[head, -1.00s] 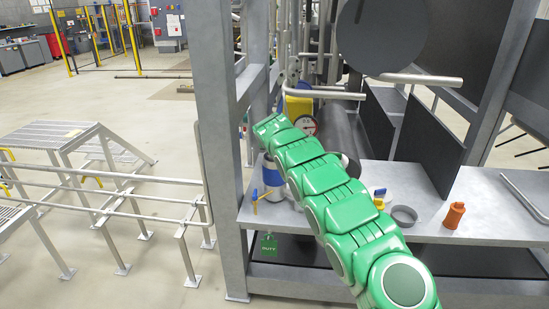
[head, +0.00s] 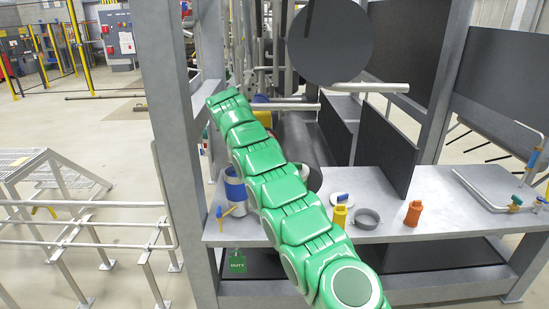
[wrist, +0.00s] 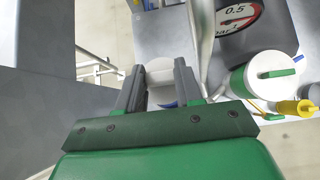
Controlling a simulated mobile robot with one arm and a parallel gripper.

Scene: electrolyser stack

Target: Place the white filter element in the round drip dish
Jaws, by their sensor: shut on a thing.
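My gripper (wrist: 158,85) shows in the wrist view, with its two dark jaws on either side of a whitish round thing, which looks like the white filter element (wrist: 159,68). The jaws are shut on it. In the head view my green arm reaches up and left over the bench, and the gripper and the element cannot be made out there. A grey, shallow round dish, apparently the drip dish (head: 367,219), sits on the bench right of the arm, apart from the gripper. I cannot see the dish in the wrist view.
The grey bench (head: 440,205) also holds a yellow bottle (head: 340,215), an orange bottle (head: 413,214) and a blue-and-white can (head: 235,187). A dark upright panel (head: 387,145) stands behind the dish. A steel post (head: 165,120) rises at left. A gauge (wrist: 237,14) is near the gripper.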

